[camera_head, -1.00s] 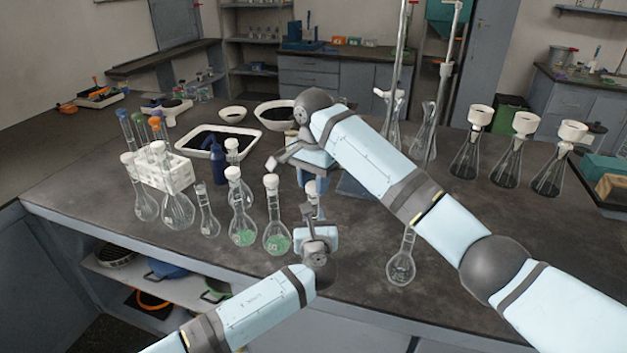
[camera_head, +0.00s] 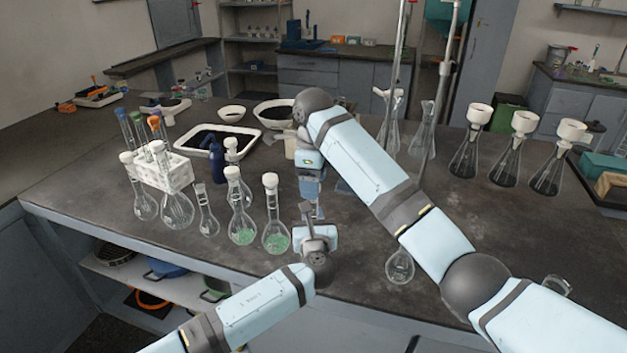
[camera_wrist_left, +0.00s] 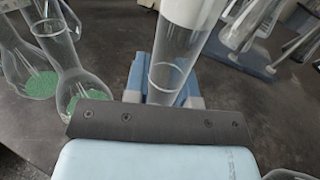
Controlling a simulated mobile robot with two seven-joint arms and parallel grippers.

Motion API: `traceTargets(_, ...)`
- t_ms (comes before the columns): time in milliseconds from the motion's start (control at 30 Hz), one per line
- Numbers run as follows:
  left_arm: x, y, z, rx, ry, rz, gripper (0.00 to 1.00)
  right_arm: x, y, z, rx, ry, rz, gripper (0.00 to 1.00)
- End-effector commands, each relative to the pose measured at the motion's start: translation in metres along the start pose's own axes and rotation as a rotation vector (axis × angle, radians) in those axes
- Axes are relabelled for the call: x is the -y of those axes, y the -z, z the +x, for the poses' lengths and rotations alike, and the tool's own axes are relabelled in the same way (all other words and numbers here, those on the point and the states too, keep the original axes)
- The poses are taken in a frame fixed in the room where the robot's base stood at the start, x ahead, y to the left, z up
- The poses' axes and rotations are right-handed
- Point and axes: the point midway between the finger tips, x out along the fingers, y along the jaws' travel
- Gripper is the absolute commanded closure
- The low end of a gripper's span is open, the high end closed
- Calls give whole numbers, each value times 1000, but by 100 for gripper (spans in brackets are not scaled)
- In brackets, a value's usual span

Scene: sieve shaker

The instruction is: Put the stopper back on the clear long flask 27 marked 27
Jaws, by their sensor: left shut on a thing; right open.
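My left gripper (camera_head: 309,213) is shut on the neck of a clear glass flask (camera_wrist_left: 176,58), which stands out in the left wrist view. A white stopper (camera_wrist_left: 193,9) shows at the top of that neck; whether it is fully seated I cannot tell. No number is readable, and the flask's body is hidden. My right gripper (camera_head: 313,190) is open and reaches down just above my left gripper, by the top of the held flask. Its fingertips are not clear, and it hides the stopper in the head view.
Stoppered flasks with green contents (camera_head: 275,240) stand close to the left, near a white rack (camera_head: 180,170). Filter flasks with white funnels (camera_head: 466,155) stand at the right.

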Motion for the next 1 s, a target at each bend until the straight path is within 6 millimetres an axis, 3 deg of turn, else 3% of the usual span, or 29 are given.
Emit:
traceTargets(433, 0, 0, 0, 0, 0, 0, 100, 1, 1, -42, -1, 2, 0, 40)
traceTargets(833, 0, 0, 0, 0, 0, 0, 100, 0, 0, -45, 0, 0, -14, 44)
traceTargets(1000, 0, 0, 0, 0, 0, 0, 100, 0, -1, -47, 0, 5, -182, 44)
